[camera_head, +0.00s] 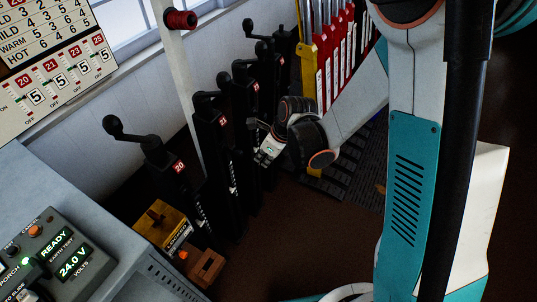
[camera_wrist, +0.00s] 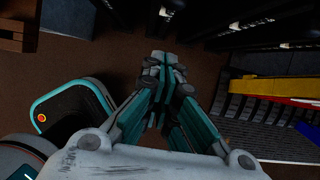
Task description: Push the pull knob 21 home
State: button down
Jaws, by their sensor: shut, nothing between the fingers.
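The black lever stand labelled 21 (camera_head: 212,140) is second from the left in the head view, behind and right of the stand labelled 20 (camera_head: 172,178). In the wrist view my gripper (camera_wrist: 162,62) is shut and empty, over brown floor. Knob 21 is not identifiable in the wrist view.
More black stands run back behind stand 21, with red and yellow levers (camera_head: 308,70) beyond. A yellow box (camera_head: 162,225) and a wooden block (camera_head: 207,267) are at the front. A grey console (camera_head: 130,275) is at lower left. Brown floor (camera_head: 300,230) is open in front.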

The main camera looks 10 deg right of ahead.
aim_at(242, 156)
jog(key=shift+w+a+f+b, duration=0.45)
jog(key=shift+w+a, duration=0.3)
jog(key=shift+a, duration=0.2)
jog(key=shift+w+a+f+b, duration=0.35)
jog(key=shift+w+a+f, duration=0.15)
jog(key=shift+w+a, duration=0.35)
jog(key=shift+s+a, duration=0.1)
jog(key=shift+w+a, duration=0.9)
jog(key=shift+a, duration=0.25)
jog(key=shift+d, duration=0.1)
